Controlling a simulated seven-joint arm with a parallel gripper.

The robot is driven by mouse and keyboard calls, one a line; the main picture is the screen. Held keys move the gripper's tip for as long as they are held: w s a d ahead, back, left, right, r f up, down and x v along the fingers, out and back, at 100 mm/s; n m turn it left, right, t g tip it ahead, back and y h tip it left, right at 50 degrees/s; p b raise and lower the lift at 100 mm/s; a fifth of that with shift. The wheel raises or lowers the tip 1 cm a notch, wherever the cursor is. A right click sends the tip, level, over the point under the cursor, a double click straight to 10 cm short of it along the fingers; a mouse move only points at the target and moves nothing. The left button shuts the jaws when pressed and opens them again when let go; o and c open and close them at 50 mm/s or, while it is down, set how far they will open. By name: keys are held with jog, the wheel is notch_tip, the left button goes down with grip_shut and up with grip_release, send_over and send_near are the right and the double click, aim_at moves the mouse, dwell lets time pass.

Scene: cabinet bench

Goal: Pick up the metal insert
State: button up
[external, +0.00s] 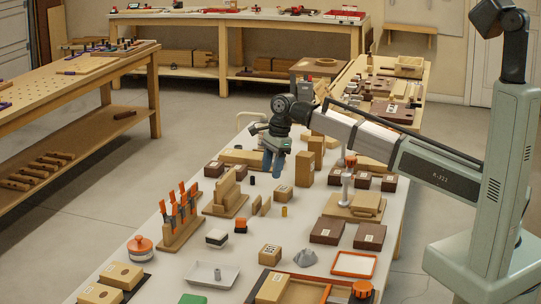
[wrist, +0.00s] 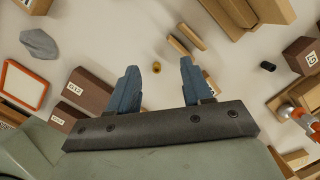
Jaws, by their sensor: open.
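A small brass-coloured cylinder, which looks like the metal insert (external: 284,211), stands upright on the white bench top, right of two small thin wooden pieces. It also shows in the wrist view as a small gold disc-like shape (wrist: 156,67), between the two blue fingertips in the picture. My gripper (external: 273,170) is open and empty, pointing down above the bench. In the external view it hangs higher and farther back than the insert. In the wrist view (wrist: 159,72) the fingers are well apart and do not touch the insert.
Thin wooden pieces (wrist: 187,36) lie near the insert. A black cylinder (external: 252,181), a labelled wooden box (external: 284,192), an orange-handled tool rack (external: 181,231) and dark boxes (external: 327,231) stand around. Bare bench surrounds the insert closely.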

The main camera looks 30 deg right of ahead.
jog(key=d+m+h, duration=0.1)
jog(key=d+h, duration=0.1)
jog(key=d, duration=0.1)
jog(key=m, duration=0.1)
send_over(284, 208)
notch_tip(284, 208, down, 9)
jog(key=shift+s, duration=0.1)
jog(key=shift+w+d+f, duration=0.1)
jog(key=shift+f, duration=1.25)
jog(key=shift+w+d+f, duration=0.1)
jog(key=shift+f, duration=1.25)
jog(key=shift+c, duration=0.3)
grip_shut()
